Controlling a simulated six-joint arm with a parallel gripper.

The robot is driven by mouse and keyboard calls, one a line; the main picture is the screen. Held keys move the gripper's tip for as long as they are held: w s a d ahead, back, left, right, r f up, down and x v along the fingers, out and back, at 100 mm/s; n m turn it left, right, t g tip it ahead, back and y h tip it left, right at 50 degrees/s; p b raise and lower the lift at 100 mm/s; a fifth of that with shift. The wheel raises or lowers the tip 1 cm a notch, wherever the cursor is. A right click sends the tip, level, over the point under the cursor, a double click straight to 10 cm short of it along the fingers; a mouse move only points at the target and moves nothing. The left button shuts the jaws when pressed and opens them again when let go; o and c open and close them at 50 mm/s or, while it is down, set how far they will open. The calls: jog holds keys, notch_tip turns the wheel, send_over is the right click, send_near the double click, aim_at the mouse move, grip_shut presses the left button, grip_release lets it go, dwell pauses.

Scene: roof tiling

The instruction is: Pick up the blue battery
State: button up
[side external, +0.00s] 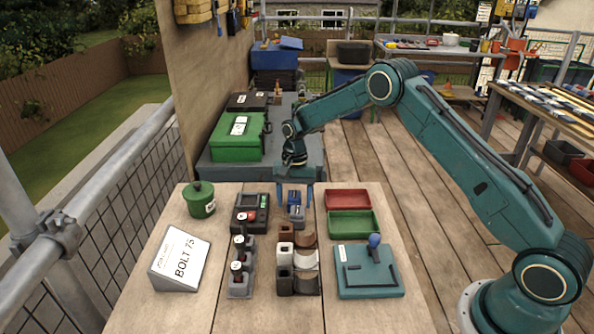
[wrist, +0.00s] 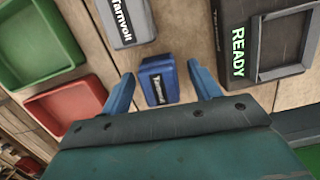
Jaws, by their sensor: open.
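The blue battery (wrist: 158,80) lies on the wooden table between the two blue fingers of my gripper (wrist: 162,88) in the wrist view. Its label reads Tarnvolt. My gripper is open, with a gap on each side of the battery. In the side view the blue battery (side external: 294,197) is directly below my gripper (side external: 296,194), near the table's far edge. A grey battery (wrist: 125,20) with the same label lies close by, and it also shows in the side view (side external: 296,214), in front of the blue one.
A dark device with a READY screen (wrist: 262,42) stands to one side of the battery. Red (side external: 347,199) and green (side external: 353,224) trays lie on the other side. Clamps, brown and grey pieces and a teal board (side external: 368,281) sit nearer the table's front.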

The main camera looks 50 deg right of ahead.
aim_at(294, 194)
jog(key=c, duration=1.2)
jog(key=shift+r, duration=0.15)
notch_tip(294, 194, up, 20)
jog(key=shift+f, duration=0.2)
jog(key=shift+r, duration=0.1)
dwell(0.7)
